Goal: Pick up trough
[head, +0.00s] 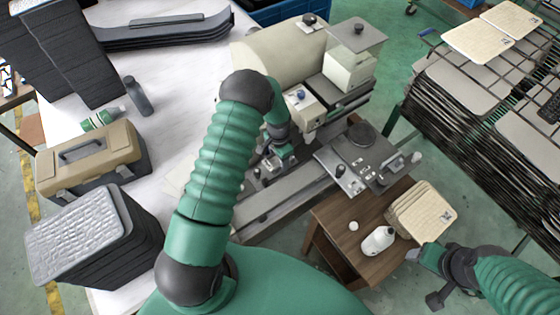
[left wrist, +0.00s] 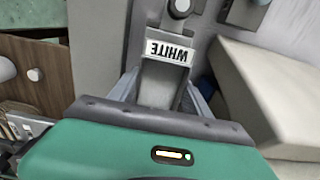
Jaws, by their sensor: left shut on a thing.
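My left gripper (head: 272,165) reaches down among the parts of a grey bench machine (head: 285,200) in the head view. In the left wrist view its fingers (left wrist: 160,98) are shut on a grey metal piece (left wrist: 157,85), which I take to be the trough. A label reading WHITE, upside down, sits at its far end. My arm and gripper hide most of this piece in the head view. My right gripper (head: 438,280) is at the lower right, near a small wooden table. I cannot tell how far its jaws are apart.
The wooden table (head: 330,225) holds a white bottle (head: 378,240) and a stack of cream panels (head: 420,212). A toolbox (head: 88,160) and dark tray stacks (head: 90,240) stand at the left. A panel rack (head: 470,85) stands at the right.

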